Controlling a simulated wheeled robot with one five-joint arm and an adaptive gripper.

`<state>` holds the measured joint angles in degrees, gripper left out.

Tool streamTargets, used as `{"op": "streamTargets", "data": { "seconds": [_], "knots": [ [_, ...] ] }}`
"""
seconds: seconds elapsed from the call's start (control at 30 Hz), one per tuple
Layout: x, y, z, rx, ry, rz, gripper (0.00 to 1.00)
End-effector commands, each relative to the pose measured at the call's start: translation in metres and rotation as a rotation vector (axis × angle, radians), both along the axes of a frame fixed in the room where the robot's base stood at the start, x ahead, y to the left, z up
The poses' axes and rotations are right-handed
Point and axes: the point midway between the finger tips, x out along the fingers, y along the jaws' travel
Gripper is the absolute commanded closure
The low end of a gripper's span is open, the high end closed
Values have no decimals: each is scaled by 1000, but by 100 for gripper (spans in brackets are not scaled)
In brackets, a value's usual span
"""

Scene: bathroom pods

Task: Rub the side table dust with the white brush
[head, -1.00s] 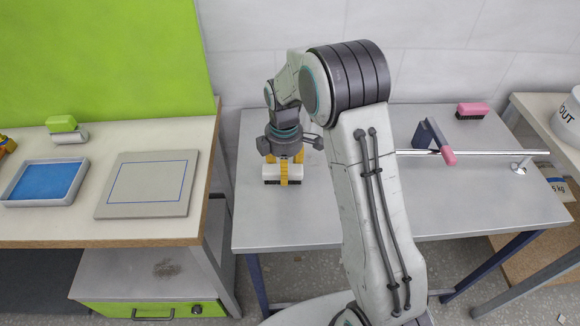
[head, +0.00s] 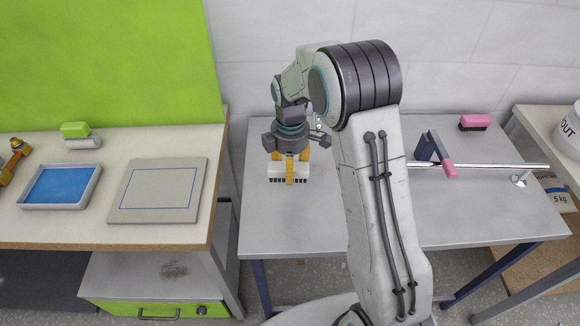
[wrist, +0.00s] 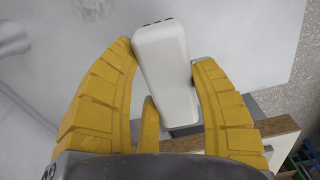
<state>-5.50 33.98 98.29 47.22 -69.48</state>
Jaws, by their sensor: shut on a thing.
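The white brush (head: 274,170) is held in my gripper (head: 290,172), whose yellow fingers are around it, over the left part of the grey metal table (head: 300,225). Its dark bristles point down; the gap to the tabletop is hard to judge. In the wrist view, the white brush (wrist: 163,60) lies between both fingers of my gripper (wrist: 165,65). A brownish dust patch (head: 174,269) lies on the low grey side table (head: 120,275), left of and below the metal table. A dark speckled patch (wrist: 12,40) also shows in the wrist view's upper left.
The higher bench at left holds a blue tray (head: 60,186), a flat grey plate (head: 155,190) and a green-topped brush (head: 78,135). It overhangs the low side table. A pink brush (head: 482,122) and a rail (head: 500,166) are on the metal table's right.

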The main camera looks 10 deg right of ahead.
Motion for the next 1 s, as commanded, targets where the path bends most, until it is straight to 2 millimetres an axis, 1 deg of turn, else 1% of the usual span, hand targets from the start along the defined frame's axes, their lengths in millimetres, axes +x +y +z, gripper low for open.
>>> {"op": "streamTargets", "data": {
  "seconds": [0.03,0.13,0.57,0.67,1.0],
  "knots": [
    [0,0,8,0,-1,0,76],
    [0,0,12,0,-1,0,76],
    [0,0,14,0,-2,0,76],
    [1,0,18,0,-2,0,76],
    [1,0,42,0,-2,0,76]
  ]
}}
